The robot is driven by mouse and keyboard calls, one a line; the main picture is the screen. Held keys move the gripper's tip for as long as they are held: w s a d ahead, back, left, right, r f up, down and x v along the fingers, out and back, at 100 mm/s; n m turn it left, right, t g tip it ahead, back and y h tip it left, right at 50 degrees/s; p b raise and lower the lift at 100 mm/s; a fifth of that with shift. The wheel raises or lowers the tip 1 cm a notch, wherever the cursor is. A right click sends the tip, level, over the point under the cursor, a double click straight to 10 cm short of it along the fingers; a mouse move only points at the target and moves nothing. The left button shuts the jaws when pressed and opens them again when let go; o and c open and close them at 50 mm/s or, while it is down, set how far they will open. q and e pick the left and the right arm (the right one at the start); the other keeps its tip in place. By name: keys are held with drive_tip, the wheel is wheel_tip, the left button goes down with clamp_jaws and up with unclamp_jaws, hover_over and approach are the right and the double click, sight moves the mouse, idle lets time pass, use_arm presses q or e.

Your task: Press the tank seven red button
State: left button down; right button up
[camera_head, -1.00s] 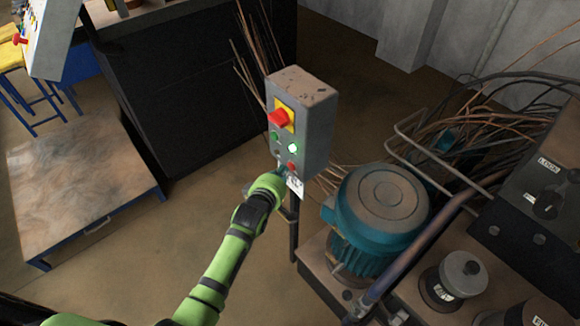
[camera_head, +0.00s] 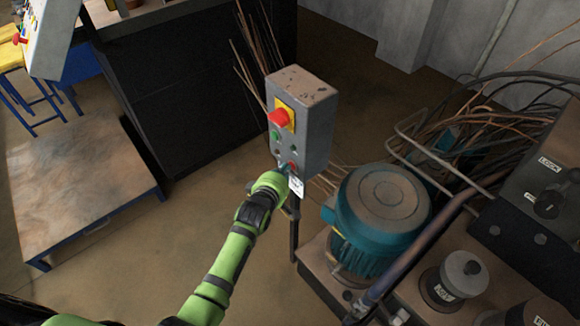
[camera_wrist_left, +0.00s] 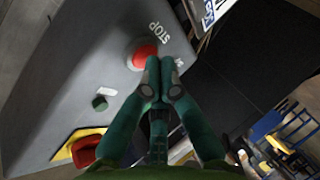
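A grey control box (camera_head: 312,130) stands on a post. Its front has a red button (camera_head: 292,168) low down, marked STOP in the left wrist view (camera_wrist_left: 143,56). No tank number is readable. A red mushroom knob (camera_head: 279,117) on a yellow plate (camera_head: 287,108) sits above it, with a green button (camera_head: 275,135) between. My left gripper (camera_wrist_left: 159,76) is shut and empty, its fingertips together at the red STOP button's edge, covering part of it. They look in contact, though the exact depth is hard to tell. My right gripper is not in view.
A teal motor (camera_head: 378,222) stands right of the post, with loose cables (camera_head: 480,140) behind it. A low brown-topped table (camera_head: 75,185) is at left, by a black cabinet (camera_head: 200,85). Open floor (camera_head: 160,255) lies between table and post.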

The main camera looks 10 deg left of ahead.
use_arm(q)
drive_tip(key=shift+r, duration=0.1)
drive_tip(key=shift+s+a+p, duration=0.2)
drive_tip(key=shift+s+p, duration=0.1)
drive_tip(key=shift+p, duration=0.15)
drive_tip(key=shift+s+a, duration=0.25)
drive_tip(key=shift+s, duration=0.1)
drive_tip(key=s+a+p, duration=0.1)
drive_tip(key=s, duration=0.1)
drive_tip(key=s+a+p, duration=0.2)
idle(0.4)
idle(0.6)
